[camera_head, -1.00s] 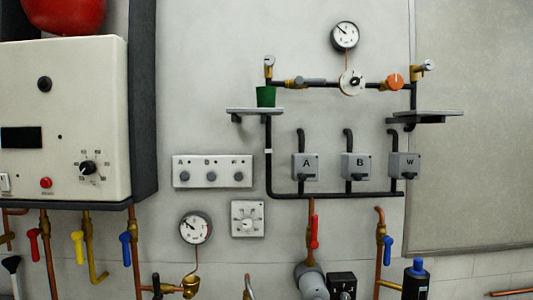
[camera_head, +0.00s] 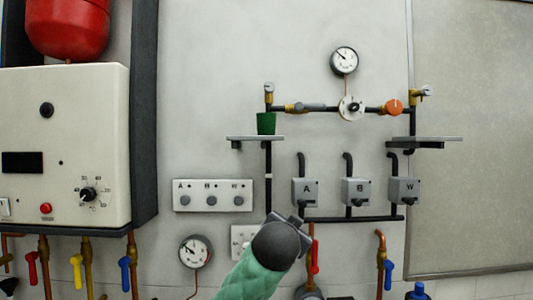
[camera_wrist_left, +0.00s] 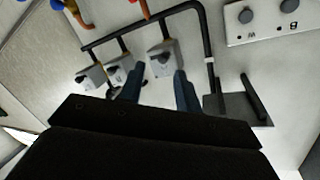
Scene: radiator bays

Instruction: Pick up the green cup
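The green cup (camera_head: 266,123) stands upright on the small left wall shelf (camera_head: 248,138), just below a brass valve. My left gripper (camera_head: 293,220) is in the lower middle of the head view, below and slightly right of the cup and well apart from it. Its fingers are mostly hidden there by my wrist. In the left wrist view its two dark fingers (camera_wrist_left: 160,90) stand apart with nothing between them. The underside of the shelf shows in that view (camera_wrist_left: 238,108), but the cup does not. My right gripper is in neither view.
A black pipe runs along the wall above the cup, with a gauge (camera_head: 344,60) and an orange knob (camera_head: 394,107). Switch boxes (camera_head: 305,191) lie below the shelf. A second shelf (camera_head: 425,139) is at the right. The wall left of the cup is clear.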

